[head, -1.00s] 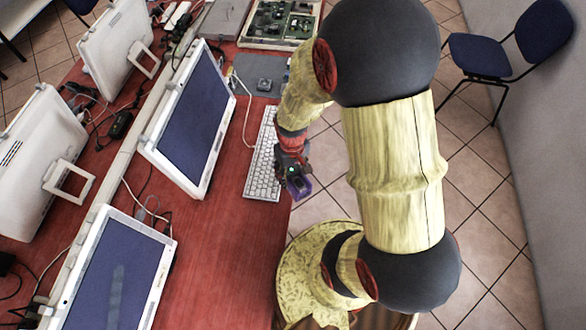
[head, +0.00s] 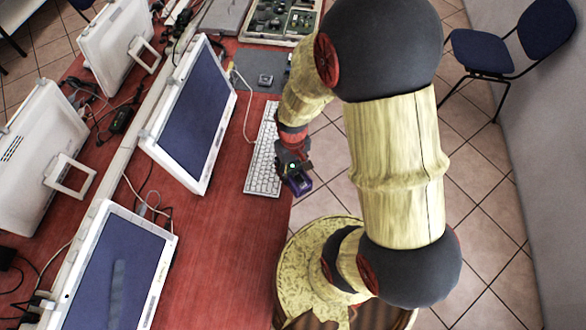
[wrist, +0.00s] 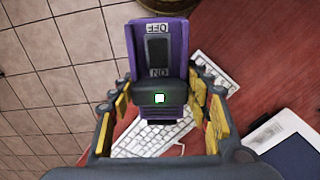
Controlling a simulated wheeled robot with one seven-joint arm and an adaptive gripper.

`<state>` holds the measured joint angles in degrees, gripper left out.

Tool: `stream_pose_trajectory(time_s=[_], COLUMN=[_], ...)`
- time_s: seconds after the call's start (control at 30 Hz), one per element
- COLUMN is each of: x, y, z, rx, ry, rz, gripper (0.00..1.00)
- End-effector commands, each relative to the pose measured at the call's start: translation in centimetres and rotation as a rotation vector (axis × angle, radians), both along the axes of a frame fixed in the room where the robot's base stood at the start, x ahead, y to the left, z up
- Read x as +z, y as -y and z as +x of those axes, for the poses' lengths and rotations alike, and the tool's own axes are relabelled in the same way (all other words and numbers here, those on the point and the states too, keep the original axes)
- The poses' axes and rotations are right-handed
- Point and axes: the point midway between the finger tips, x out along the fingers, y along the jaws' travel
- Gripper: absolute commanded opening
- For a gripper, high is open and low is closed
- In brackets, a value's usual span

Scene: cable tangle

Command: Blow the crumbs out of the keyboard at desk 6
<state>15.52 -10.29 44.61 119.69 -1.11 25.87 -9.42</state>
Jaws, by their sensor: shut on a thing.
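A white keyboard (head: 264,160) lies along the right edge of the red desk, in front of a monitor. It also shows in the wrist view (wrist: 150,136), below the gripper and partly hidden by it. My gripper (head: 299,181) is by the near right end of the keyboard, around the desk edge. The device also shows in the head view (head: 300,186). The gripper's yellow pads stand on both sides of it. I cannot tell whether the device touches the keyboard.
A monitor (head: 194,115) stands left of the keyboard, with another (head: 115,270) nearer. Loose cables (head: 140,205) lie between them. A tray of electronics (head: 282,20) and a grey pad (head: 262,68) lie at the far end. Tiled floor (head: 470,200) and a blue chair (head: 485,52) are to the right.

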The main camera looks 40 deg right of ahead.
Motion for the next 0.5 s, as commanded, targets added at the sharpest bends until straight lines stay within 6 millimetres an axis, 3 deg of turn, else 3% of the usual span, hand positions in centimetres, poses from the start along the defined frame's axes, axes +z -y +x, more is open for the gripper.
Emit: stream_pose_trajectory(time_s=[0.27,0.5], x=[0.6,2.8], y=[0.0,0.0], z=[0.0,0.1], rx=[0.000,0.000], ry=[0.001,0.002], rz=[0.000,0.000], gripper=[0.20,0.20])
